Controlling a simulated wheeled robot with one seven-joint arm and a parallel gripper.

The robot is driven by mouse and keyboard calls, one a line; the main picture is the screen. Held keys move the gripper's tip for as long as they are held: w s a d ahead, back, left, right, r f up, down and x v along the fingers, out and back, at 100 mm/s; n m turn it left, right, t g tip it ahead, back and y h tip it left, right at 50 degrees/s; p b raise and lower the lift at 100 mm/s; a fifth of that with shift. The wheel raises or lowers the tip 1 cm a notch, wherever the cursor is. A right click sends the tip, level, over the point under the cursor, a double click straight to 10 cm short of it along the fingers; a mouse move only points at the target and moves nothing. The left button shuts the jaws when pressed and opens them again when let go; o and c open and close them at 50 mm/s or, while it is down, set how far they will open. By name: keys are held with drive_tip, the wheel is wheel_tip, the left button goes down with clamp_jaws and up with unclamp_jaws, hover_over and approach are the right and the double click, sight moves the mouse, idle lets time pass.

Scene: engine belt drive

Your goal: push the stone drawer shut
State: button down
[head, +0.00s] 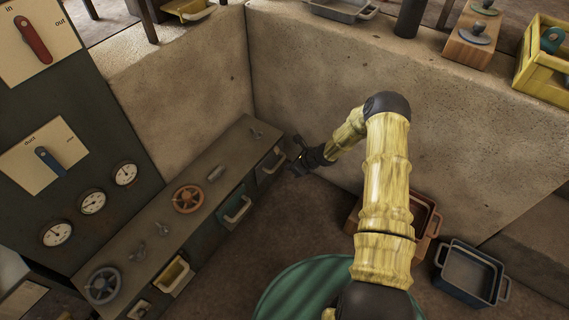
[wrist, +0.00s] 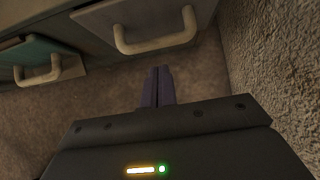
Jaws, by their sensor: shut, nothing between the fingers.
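The stone drawer, with a grey front and a pale bar handle, is at the far right end of the low cabinet in the head view (head: 268,163). In the wrist view its front (wrist: 100,20) and handle (wrist: 155,42) are at the top; how far it stands out is hard to tell. My gripper (head: 298,146) is close to the right of this drawer in the head view. In the wrist view my gripper's dark fingers (wrist: 157,70) are together and empty, pointing toward the handle, with a small gap seeming to remain.
A teal drawer (head: 235,207) is left of the stone one, and a yellow drawer (head: 175,273) stands open further along. A rough wall (wrist: 275,75) is close on the right in the wrist view. Brown (head: 428,215) and dark blue (head: 470,272) trays lie on the floor.

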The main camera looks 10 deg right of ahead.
drive_tip(key=p+v, duration=0.4)
drive_tip(key=v, duration=0.6)
drive_tip(key=shift+s+d, duration=0.25)
drive_tip(key=shift+d, duration=0.25)
drive_tip(key=shift+w, duration=0.1)
drive_tip(key=s+a+r+n+g+p, duration=0.1)
drive_tip(key=s+r+n, duration=0.25)
drive_tip(key=r, duration=0.25)
drive_tip(key=s+a+r+n+g+h+p, duration=0.1)
drive_tip(key=s+r+n, duration=0.1)
drive_tip(key=r+n, duration=0.4)
drive_tip(key=s+a+r+n+g+p, duration=0.1)
drive_tip(key=s+a+r+n, duration=0.15)
drive_tip(key=r, duration=0.45)
drive_tip(key=s+d+r+n+h+p, duration=0.3)
drive_tip(key=s+r+n+h+p, duration=0.15)
drive_tip(key=s+r+n, duration=1.1)
wheel_tip(320, 180, up, 41)
drive_tip(key=m+p, duration=0.1)
drive_tip(key=p, duration=3.6)
drive_tip(key=shift+s+d+f+p, duration=0.15)
drive_tip(key=shift+s+f+p, duration=0.1)
drive_tip(key=shift+s+p, duration=0.1)
